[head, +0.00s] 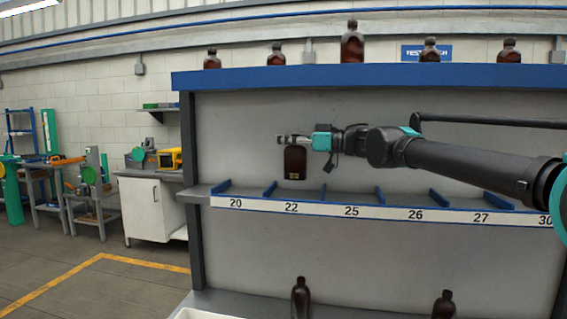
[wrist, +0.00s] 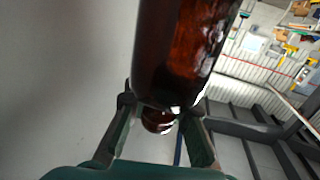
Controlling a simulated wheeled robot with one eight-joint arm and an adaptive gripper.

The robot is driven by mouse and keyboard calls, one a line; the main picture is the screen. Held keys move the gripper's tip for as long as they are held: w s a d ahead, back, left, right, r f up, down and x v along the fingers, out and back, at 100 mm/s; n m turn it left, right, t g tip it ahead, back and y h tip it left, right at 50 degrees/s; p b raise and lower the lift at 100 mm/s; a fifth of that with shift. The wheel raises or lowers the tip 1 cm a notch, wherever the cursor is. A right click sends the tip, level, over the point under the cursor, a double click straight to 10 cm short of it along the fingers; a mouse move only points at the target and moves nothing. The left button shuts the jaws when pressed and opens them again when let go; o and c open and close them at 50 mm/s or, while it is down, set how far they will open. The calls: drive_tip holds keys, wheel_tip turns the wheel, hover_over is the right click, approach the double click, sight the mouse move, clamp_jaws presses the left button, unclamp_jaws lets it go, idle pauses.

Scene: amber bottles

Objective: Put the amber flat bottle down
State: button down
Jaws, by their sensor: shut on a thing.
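The amber flat bottle (head: 295,163) hangs upright in my gripper (head: 284,141) in the head view, above the numbered shelf near the slot marked 22. A gap shows between its base and the shelf. In the wrist view my gripper (wrist: 160,128) is shut around the bottle's neck, with the large brown body of the bottle (wrist: 182,50) filling the upper middle. The neck is partly hidden by the fingers.
The numbered shelf (head: 330,208) has low blue dividers and looks empty. Several brown bottles stand on the blue top ledge (head: 400,76). Two more bottles, one at lower middle (head: 300,298) and one at lower right (head: 444,305), stand below.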

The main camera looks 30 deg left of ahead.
sight(285, 156)
drive_tip(key=shift+d+f, duration=0.1)
drive_tip(key=shift+f, duration=2.3)
drive_tip(key=c, duration=1.4)
unclamp_jaws()
drive_tip(key=shift+f, duration=0.15)
drive_tip(key=shift+o, duration=0.2)
drive_tip(key=shift+d, duration=0.15)
drive_tip(key=d, duration=0.7)
drive_tip(key=w+d, duration=0.1)
drive_tip(key=d, duration=0.3)
drive_tip(key=shift+d, duration=0.35)
drive_tip(key=shift+s, duration=0.1)
